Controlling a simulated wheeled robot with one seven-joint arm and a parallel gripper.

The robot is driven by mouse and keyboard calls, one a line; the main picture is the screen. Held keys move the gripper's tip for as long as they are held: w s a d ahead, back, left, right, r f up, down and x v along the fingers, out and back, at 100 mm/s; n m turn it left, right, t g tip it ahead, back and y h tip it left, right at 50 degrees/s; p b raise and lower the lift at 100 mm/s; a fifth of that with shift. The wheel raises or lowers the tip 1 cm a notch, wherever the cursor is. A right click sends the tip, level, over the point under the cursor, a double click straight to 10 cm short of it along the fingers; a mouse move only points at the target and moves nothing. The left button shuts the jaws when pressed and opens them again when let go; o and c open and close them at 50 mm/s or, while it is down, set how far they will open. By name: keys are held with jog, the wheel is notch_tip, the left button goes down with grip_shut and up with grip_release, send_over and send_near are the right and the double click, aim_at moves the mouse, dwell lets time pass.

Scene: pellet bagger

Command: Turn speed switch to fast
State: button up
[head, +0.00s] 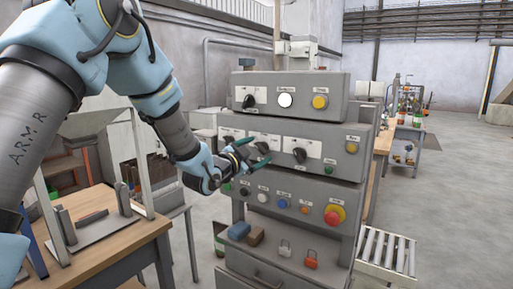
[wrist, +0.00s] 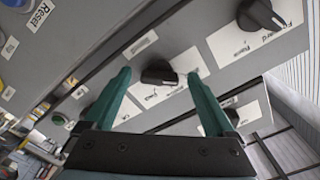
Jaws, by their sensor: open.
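A grey machine panel (head: 325,132) carries a row of black rotary switches on white plates in its middle tier. In the wrist view a black rotary knob (wrist: 158,73) sits between the two green fingers of my gripper (wrist: 160,76), which is open with a gap on both sides. The plate lettering is too small to read surely, so I cannot tell whether this is the speed switch. In the head view my gripper (head: 256,151) is at the middle tier and partly hides its left and middle switches. The right switch (head: 299,155) shows clear of it.
The upper tier holds another black rotary switch (head: 248,101) and buttons. The lower tier has several buttons and a red emergency-type knob (head: 334,214). Padlocks (head: 311,259) lie on a ledge below.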

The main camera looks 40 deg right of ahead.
jog(key=c, duration=1.4)
